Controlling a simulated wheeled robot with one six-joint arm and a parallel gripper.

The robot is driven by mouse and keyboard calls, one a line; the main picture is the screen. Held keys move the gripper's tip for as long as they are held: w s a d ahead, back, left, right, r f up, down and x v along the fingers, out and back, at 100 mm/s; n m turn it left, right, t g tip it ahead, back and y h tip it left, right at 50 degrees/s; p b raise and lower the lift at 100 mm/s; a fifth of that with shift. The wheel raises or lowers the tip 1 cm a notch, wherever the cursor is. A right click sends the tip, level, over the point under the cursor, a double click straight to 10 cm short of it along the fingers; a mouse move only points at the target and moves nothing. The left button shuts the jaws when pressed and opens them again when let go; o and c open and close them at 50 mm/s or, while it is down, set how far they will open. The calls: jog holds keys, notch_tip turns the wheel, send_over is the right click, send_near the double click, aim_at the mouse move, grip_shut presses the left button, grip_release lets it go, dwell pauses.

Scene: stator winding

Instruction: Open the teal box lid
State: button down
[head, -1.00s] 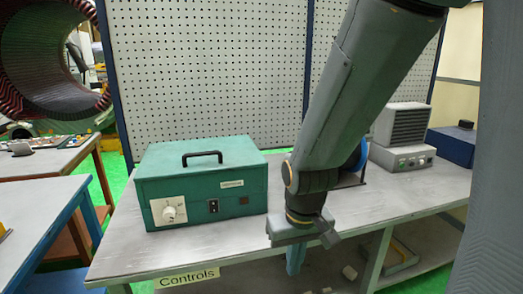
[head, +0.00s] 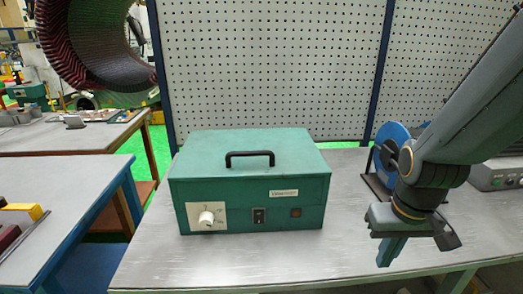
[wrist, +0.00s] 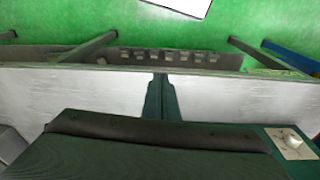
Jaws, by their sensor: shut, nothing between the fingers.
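The teal box (head: 250,180) stands on the grey workbench with its lid (head: 300,152) down flat. A black handle (head: 250,155) stands up from the lid's top. The front has a white dial (head: 207,217), a black switch and a label. My gripper (head: 385,262) is to the right of the box, clear of it, with its fingers pointing down over the bench's front part. It is shut and empty. In the wrist view, my gripper's fingers (wrist: 158,76) are together over the bench edge, and part of the box with its dial (wrist: 287,140) shows at the right.
The grey workbench (head: 140,265) has bare room left of the box and between box and arm. A pegboard (head: 265,65) stands behind. A blue disc (head: 391,145) on a stand is behind my arm. Another table (head: 60,180) with coloured blocks is at the left.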

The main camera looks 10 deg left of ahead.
jog(key=w+a+r+n, duration=0.2)
jog(key=w+a+n, duration=0.2)
jog(key=n, duration=0.2)
jog(key=n+t+y+b, duration=0.2)
jog(key=n+t, duration=0.4)
jog(key=n, duration=2.5)
send_near(256, 166)
jog(key=x, duration=0.4)
jog(key=shift+w+a+f+p, duration=0.1)
jog(key=shift+w+a+p, duration=0.05)
jog(key=shift+w+p, duration=0.15)
jog(key=shift+s, duration=0.1)
